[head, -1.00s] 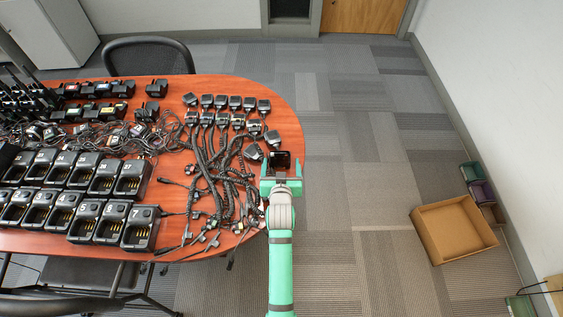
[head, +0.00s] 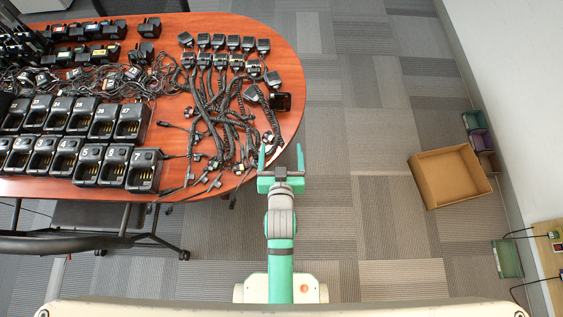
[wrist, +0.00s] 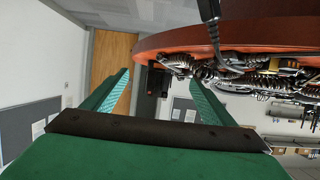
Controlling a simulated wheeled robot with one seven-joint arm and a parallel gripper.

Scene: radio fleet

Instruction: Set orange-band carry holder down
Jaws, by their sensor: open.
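The carry holder (head: 280,102), a small black boxy thing, sits at the right rim of the red-brown table (head: 284,60). Its orange band cannot be made out. My gripper (head: 281,152) is open and empty, in front of the holder and apart from it, just off the table's rounded right edge. In the wrist view, which looks upside down, a dark shape that seems to be the holder (wrist: 153,82) shows beyond and between the spread fingers (wrist: 160,95), against the table edge (wrist: 220,36).
Several black speaker microphones (head: 220,62) with coiled cords crowd the table left of the holder. Charger cups (head: 88,158) stand farther left. An open cardboard box (head: 448,178) lies on the floor at right. The floor between is clear.

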